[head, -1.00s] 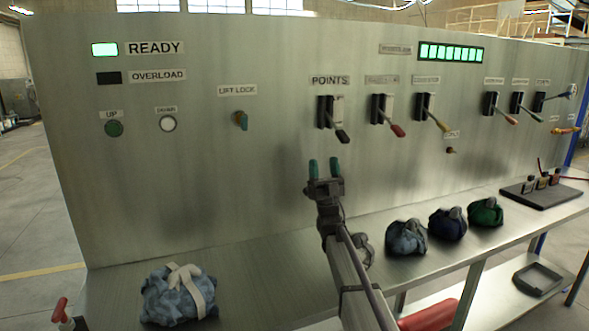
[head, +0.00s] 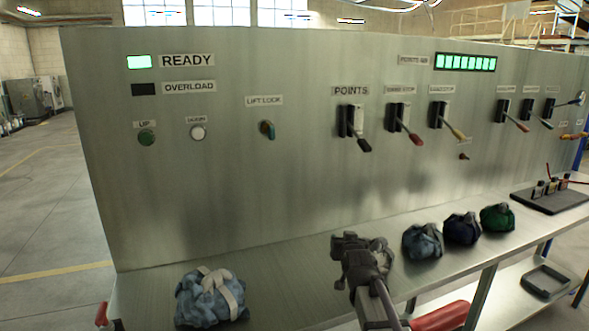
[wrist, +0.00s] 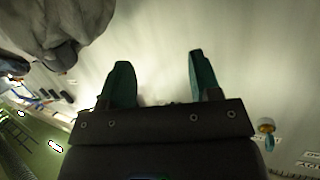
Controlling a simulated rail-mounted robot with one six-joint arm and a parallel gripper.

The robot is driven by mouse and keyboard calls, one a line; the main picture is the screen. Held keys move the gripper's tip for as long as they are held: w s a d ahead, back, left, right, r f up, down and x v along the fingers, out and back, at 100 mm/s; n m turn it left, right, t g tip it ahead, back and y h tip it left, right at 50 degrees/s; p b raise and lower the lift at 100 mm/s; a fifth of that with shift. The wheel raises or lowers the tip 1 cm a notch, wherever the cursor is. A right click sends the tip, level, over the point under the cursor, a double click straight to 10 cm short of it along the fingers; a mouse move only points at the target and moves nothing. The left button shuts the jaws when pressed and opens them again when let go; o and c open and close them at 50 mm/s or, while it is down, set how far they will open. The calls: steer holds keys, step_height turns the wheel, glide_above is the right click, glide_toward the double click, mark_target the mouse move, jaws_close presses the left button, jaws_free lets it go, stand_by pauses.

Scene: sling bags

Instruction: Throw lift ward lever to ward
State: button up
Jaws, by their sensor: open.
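A row of levers is on the upright steel panel (head: 250,210) in the head view. The left one, with a dark handle (head: 363,144), is under a POINTS label. To its right are a red-tipped lever (head: 414,139) and a yellow-tipped lever (head: 457,132). Several more levers, including a red-tipped one (head: 521,126), are further right. I cannot read which label says lift ward. My gripper (wrist: 163,75) is open and empty in the wrist view, its two green fingers apart. In the head view it is below the levers, near the bench, touching none of them.
A blue bag with a pale strap (head: 212,298) lies on the bench at left. Blue (head: 422,242), navy (head: 462,228) and green (head: 497,217) bags stand at right. Grey cloth (wrist: 50,25) is close in the wrist view. A lift lock knob (head: 267,130) is left of POINTS.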

steer(key=s+f+g, duration=0.3)
steer(key=s+g, duration=0.1)
steer(key=s, duration=0.6)
steer(key=s+d+f+g+p, duration=0.1)
steer(key=s+f+g, duration=0.2)
steer(key=s, duration=0.7)
steer(key=s+d+f+g+p, duration=0.1)
steer(key=s+f+g, duration=0.2)
steer(key=s+g, duration=0.4)
steer(key=s, duration=0.4)
steer(key=shift+d+n, duration=0.15)
steer(key=shift+n, duration=0.25)
steer(key=shift+f, duration=0.1)
